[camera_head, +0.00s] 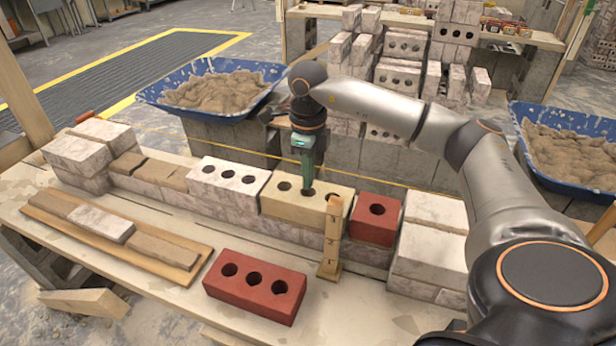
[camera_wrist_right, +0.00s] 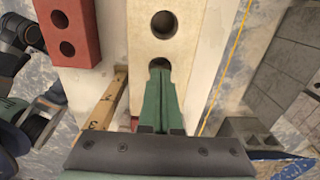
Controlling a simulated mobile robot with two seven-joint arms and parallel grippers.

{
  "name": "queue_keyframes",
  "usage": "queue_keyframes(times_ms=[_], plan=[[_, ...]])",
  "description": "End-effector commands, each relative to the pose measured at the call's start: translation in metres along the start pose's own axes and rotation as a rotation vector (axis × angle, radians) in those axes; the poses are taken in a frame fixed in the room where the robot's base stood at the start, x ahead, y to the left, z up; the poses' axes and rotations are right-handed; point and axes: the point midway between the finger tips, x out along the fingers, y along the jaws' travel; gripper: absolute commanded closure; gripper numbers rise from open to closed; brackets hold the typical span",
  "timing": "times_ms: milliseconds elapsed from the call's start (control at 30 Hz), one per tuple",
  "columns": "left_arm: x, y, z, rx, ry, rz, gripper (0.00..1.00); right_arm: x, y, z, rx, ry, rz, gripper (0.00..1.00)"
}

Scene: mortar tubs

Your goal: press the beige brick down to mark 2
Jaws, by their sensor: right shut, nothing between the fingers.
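The beige brick (camera_head: 280,207) lies in the top row of the low wall, between a white holed brick and a red brick. It also fills the top middle of the right wrist view (camera_wrist_right: 185,45), with two round holes showing. My right gripper (camera_head: 308,190) is shut and empty, pointing straight down at the middle hole of the beige brick. Its green fingers (camera_wrist_right: 158,72) overlap that hole; I cannot tell whether they touch the brick. A wooden gauge post (camera_head: 331,240) with marks stands in front of the brick's right end; the mark at the brick's top is not readable.
A white holed brick (camera_head: 228,182) sits left of the beige one, a short red brick (camera_head: 375,225) right. A three-hole red brick (camera_head: 254,286) lies on the table in front. A yellow string (camera_head: 400,183) runs behind the wall. Blue mortar tubs (camera_head: 243,112) stand behind.

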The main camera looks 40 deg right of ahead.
Motion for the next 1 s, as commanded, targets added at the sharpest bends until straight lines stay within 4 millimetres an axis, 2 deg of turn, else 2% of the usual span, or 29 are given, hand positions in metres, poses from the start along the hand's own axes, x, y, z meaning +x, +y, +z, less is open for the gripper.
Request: queue_keyframes(times_ms=[567,1000], plan=[[0.0,-0.003,-0.001,0.007,0.004,-0.005,0.5,0.001,0.0,0.0,0.0,0.0,0.0,1.0],[0.004,-0.002,0.005,0.003,0.0,-0.002,0.5,0.012,0.0,0.0,0.0,0.001,0.0,1.0]])
